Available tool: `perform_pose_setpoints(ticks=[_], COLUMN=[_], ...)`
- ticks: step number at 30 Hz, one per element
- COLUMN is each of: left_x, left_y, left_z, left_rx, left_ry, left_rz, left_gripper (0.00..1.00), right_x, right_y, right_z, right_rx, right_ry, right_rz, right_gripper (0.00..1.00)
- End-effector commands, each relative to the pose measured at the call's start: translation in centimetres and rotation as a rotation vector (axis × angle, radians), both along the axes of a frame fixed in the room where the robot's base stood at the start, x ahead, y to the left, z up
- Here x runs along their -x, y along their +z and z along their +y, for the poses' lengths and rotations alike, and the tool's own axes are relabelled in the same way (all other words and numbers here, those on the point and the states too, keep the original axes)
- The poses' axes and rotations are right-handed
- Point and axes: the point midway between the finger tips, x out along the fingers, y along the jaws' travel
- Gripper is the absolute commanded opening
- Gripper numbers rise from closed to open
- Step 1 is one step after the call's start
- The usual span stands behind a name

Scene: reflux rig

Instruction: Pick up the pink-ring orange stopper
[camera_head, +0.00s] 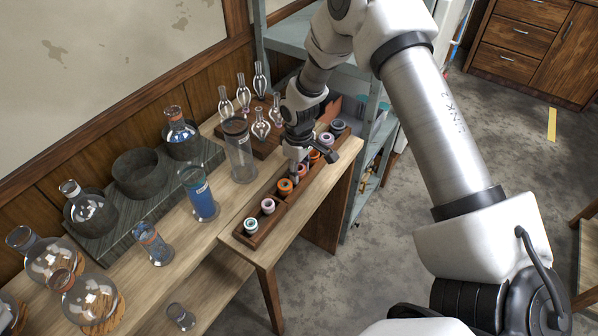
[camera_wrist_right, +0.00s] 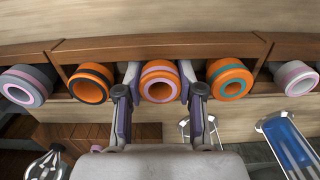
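The pink-ring orange stopper (camera_wrist_right: 159,80) sits in the wooden rack, in the middle of the right wrist view. My right gripper (camera_wrist_right: 160,96) is open, with one finger on each side of this stopper. Small gaps seem to show between pads and stopper; contact is hard to judge. In the head view my right gripper (camera_head: 300,163) points down into the rack and largely hides the stopper. Beside it in the wrist view are a dark-ring orange stopper (camera_wrist_right: 90,83) on the left and a teal-ring orange stopper (camera_wrist_right: 229,79) on the right. My left gripper is not in view.
The narrow wooden rack (camera_head: 240,236) holds several other stoppers, including a white pink-ring one (camera_head: 268,205) and a white teal-ring one (camera_head: 251,225). A clear cylinder (camera_head: 238,150) and a blue-filled beaker (camera_head: 200,197) stand close by. Small glass pieces (camera_head: 261,124) stand behind.

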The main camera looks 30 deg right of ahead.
Motion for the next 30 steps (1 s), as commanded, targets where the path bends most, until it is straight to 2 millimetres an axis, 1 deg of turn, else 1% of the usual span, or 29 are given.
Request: perform_pose_setpoints(ticks=[8,11,14,18,22,25,30], left_x=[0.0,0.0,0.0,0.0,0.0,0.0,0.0], left_y=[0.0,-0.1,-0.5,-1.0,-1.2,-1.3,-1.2], left_z=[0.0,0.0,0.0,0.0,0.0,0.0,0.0], left_rx=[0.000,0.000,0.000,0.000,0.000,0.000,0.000], left_ry=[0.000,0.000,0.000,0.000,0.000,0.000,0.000], left_rz=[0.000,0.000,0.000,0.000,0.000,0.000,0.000], left_gripper=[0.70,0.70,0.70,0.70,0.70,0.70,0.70], right_x=[0.0,-0.1,-0.1,-0.1,-0.1,0.0,0.0], right_y=[0.0,0.7,2.4,5.9,8.6,9.7,10.0], right_z=[0.0,0.0,0.0,0.0,0.0,0.0,0.0], right_rx=[0.000,-0.001,-0.001,0.000,0.000,0.000,-0.001], right_ry=[0.000,0.000,-0.001,0.000,0.000,0.000,0.000], right_rz=[0.000,-0.002,-0.004,-0.005,-0.003,-0.001,0.001], right_gripper=[0.12,0.12,0.12,0.12,0.12,0.12,0.12])
